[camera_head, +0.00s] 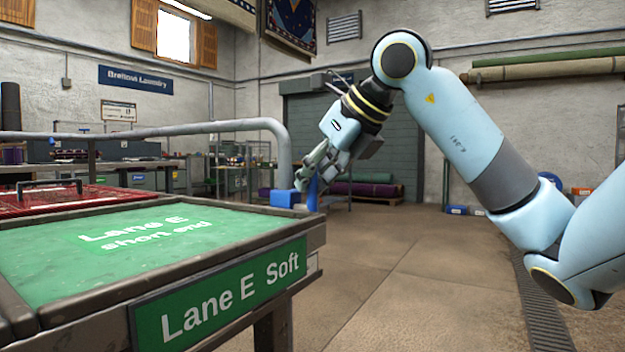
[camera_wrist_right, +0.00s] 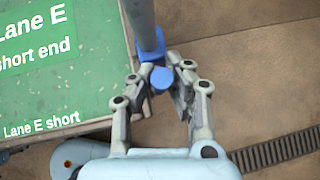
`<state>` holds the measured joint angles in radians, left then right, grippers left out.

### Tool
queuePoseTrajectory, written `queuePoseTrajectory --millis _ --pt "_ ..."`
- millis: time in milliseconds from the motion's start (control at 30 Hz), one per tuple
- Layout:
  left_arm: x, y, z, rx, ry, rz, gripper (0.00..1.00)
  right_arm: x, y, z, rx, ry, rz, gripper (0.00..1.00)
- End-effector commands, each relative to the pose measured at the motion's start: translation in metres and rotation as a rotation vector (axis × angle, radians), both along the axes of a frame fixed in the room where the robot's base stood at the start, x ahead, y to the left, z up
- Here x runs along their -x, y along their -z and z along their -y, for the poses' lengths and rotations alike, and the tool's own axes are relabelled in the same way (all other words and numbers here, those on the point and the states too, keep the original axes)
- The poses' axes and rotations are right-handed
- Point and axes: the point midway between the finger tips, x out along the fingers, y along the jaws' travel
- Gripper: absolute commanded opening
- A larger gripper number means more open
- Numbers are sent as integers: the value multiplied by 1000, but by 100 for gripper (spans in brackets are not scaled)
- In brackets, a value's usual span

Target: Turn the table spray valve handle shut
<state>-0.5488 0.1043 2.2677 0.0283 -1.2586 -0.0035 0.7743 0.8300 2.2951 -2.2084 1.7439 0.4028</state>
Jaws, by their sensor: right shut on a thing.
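The blue valve handle (camera_head: 312,193) sits at the far right corner of the green-topped table, by the downturned end of a grey pipe (camera_head: 283,150). A blue block (camera_head: 284,198) lies just left of it, seemingly part of the same valve. My right gripper (camera_head: 307,181) reaches down to the handle from above right. In the right wrist view the handle's rounded blue end (camera_wrist_right: 160,78) is between the fingertips, which are shut on it beside the pipe (camera_wrist_right: 144,25). The fingers partly hide the handle. My left gripper is not in view.
The green tabletop (camera_head: 60,260) labelled Lane E has a raised dark rim and a green front sign (camera_head: 225,298). A red rack (camera_head: 70,198) lies at its left. The floor right of the table is open, with a drain grate (camera_head: 540,300) farther right.

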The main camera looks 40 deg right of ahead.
Motion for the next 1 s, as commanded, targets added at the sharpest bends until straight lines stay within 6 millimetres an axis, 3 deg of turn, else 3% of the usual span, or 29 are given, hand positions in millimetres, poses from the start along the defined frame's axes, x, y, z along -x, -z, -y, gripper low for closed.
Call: queuePoseTrajectory --millis 367,400,600,1000 --pt "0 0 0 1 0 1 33 2 4 -4 -6 -11 -8 0" --pt "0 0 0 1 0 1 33 2 4 -4 -6 -11 -8 14" --pt "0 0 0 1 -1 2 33 2 3 -3 -2 -8 -7 39" --pt "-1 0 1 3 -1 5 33 8 -6 1 5 -4 -2 39"
